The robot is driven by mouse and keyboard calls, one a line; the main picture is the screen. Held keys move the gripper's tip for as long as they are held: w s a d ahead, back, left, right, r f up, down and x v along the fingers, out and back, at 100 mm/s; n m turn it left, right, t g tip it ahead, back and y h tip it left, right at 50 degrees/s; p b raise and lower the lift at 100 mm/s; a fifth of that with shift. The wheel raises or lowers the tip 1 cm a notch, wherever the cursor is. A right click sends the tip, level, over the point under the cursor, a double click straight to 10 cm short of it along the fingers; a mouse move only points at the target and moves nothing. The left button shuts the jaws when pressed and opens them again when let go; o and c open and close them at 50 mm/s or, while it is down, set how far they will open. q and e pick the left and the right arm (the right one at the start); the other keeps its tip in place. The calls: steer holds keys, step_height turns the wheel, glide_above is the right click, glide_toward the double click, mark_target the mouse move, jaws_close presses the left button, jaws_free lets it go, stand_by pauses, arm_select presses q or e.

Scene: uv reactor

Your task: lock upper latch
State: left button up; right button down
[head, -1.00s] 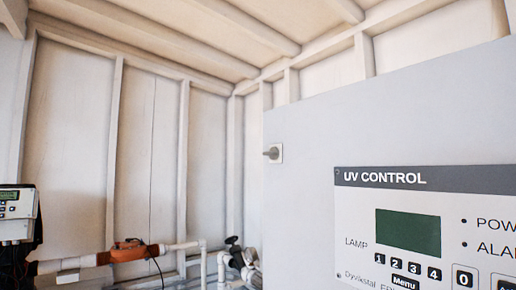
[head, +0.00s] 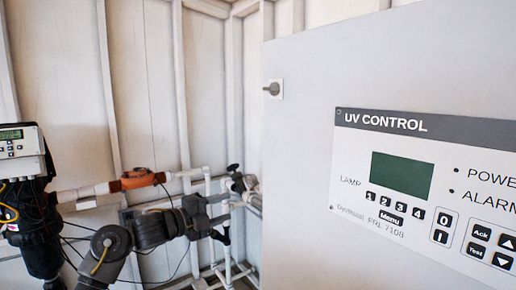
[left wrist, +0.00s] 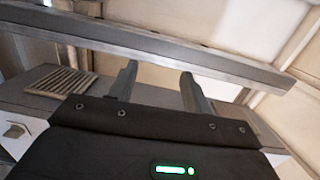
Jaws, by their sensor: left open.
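The upper latch (head: 272,88) is a small grey handle on a pale square plate at the upper left edge of the grey UV CONTROL cabinet door (head: 310,70). Its handle sticks out to the left. My left gripper (head: 222,217) is in the lower left part of the head view, well below and left of the latch and not touching it. In the left wrist view its two fingers (left wrist: 160,70) stand apart with nothing between them. My right gripper is not in view.
A control panel with a green screen (head: 401,176) fills the right of the door. Pipes with an orange part (head: 138,178) and a valve stand behind my left arm. A dark device with a display (head: 18,142) is at far left. Space left of the latch is free.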

arm_select(q)
steer(key=s+d+r+m+g+h+p, duration=0.1)
steer(key=s+r+m, duration=0.4)
steer(key=r, duration=0.5)
steer(key=s+d+r+m+h+p, duration=0.1)
steer(key=s+r+m, duration=0.4)
steer(key=r, duration=0.6)
steer(key=m+p, duration=0.2)
steer(key=m, duration=0.7)
glide_toward(267, 89)
steer(key=shift+y, duration=0.3)
steer(key=p+x, duration=0.1)
steer(key=x, duration=0.1)
steer(key=p+x, duration=0.1)
steer(key=x, duration=0.1)
steer(key=p+x, duration=0.2)
steer(key=x, duration=0.1)
steer(key=shift+d+r, duration=0.1)
steer(key=shift+r, duration=0.2)
steer(key=shift+w+d+f, duration=0.15)
steer(key=shift+w+d, duration=0.15)
steer(key=shift+d, duration=0.15)
steer(key=c, duration=1)
